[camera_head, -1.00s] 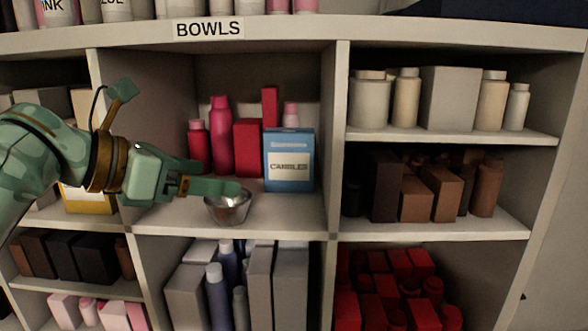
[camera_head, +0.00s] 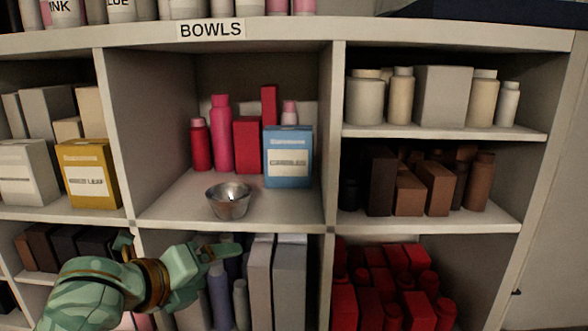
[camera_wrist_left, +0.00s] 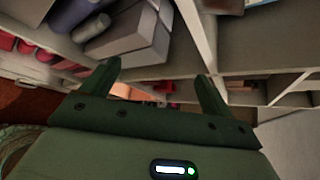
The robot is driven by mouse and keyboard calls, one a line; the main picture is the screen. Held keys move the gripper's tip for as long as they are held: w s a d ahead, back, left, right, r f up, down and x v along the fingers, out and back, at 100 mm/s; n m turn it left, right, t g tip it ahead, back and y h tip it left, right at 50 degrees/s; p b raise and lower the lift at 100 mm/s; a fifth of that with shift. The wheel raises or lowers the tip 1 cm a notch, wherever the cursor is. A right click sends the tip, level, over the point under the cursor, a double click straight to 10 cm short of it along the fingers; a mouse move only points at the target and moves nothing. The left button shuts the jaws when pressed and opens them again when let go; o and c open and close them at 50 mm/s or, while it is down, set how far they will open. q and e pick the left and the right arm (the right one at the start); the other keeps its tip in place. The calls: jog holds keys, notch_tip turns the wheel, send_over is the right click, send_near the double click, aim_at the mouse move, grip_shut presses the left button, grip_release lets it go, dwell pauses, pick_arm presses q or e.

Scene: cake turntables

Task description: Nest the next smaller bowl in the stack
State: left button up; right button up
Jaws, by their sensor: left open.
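A metal bowl (camera_head: 229,205) stands upright on the cubby shelf under the BOWLS label, near its front edge. I cannot tell whether it is one bowl or several nested. My left gripper (camera_head: 235,250) is below that shelf, in front of the lower cubby, apart from the bowl. In the left wrist view its two fingers (camera_wrist_left: 155,80) are spread with nothing between them. The bowl does not show in the left wrist view. My right gripper is not in view.
A blue box (camera_head: 288,157) stands behind and right of the bowl, with red and pink bottles and boxes behind. The shelf left of the bowl is clear. Grey boxes (camera_head: 290,280) and bottles fill the cubby below. Upright dividers (camera_head: 333,140) bound the bowl's cubby.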

pick_arm(q)
jog(key=s+a+f+n+y, duration=0.3)
jog(key=a+f+n, duration=0.1)
jog(key=f+n, duration=0.6)
jog(key=s+a+f+n+g+y, duration=0.2)
jog(key=s+a+f+n+y, duration=0.2)
jog(key=s+a+f+n, duration=0.4)
jog(key=s+a+f+n+g+y, duration=0.2)
jog(key=s+a+f+n+y, duration=0.3)
jog(key=s, duration=0.5)
jog(key=s+d+f+n+g+h+b, duration=0.2)
jog(key=f+b, duration=0.6)
jog(key=f, duration=1.4)
jog(key=s+d+f+g+h+b, duration=0.15)
jog(key=d+f+b, duration=0.5)
jog(key=f, duration=1.55)
jog(key=s+a+f+n+g+h+b, duration=0.1)
jog(key=s+f+b, duration=0.7)
jog(key=f, duration=0.7)
jog(key=s+a+f+n+g+h+b, duration=0.1)
jog(key=s+f+b, duration=0.7)
jog(key=s+f, duration=0.4)
notch_tip(320, 180, down, 3)
jog(key=shift+s+a+r+n+g, duration=0.1)
jog(key=shift+s+a+n+g, duration=0.2)
jog(key=shift+n+g, duration=0.1)
jog(key=shift+w+b, duration=0.1)
jog(key=shift+b, duration=0.2)
jog(key=shift+c, duration=0.4)
